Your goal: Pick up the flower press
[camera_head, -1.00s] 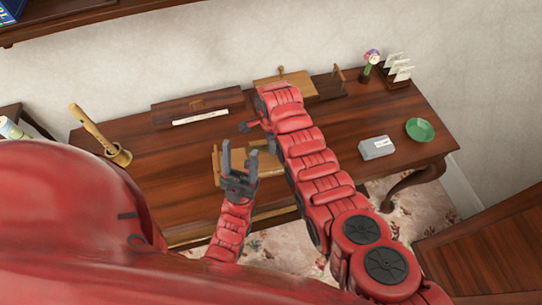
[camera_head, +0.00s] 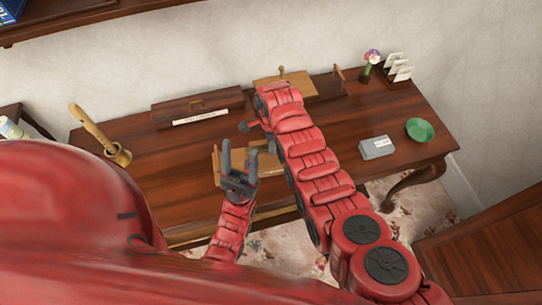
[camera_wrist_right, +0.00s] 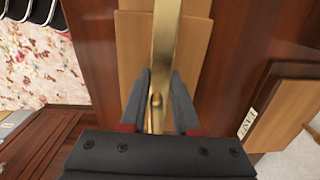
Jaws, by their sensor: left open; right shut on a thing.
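The flower press (camera_head: 267,165) appears to be the light wooden piece near the front edge of the table, partly hidden behind my left gripper and right arm. In the right wrist view, light wooden boards (camera_wrist_right: 135,60) lie below a long brass bar (camera_wrist_right: 166,45). My right gripper (camera_wrist_right: 158,82) is shut on this brass bar, which runs between its fingers. In the head view my right gripper (camera_head: 257,137) is above the wooden piece, mostly hidden by its arm. My left gripper (camera_head: 239,154) is open and empty, in front of the wooden piece in the picture.
A dark wooden box (camera_head: 197,104) with a paper strip (camera_head: 200,117) stands at the back. A wooden board stand (camera_head: 325,86), flower vase (camera_head: 368,64) and card rack (camera_head: 398,70) are behind. A grey box (camera_head: 376,147) and green dish (camera_head: 420,130) are right; a brass mortar (camera_head: 118,155) is left.

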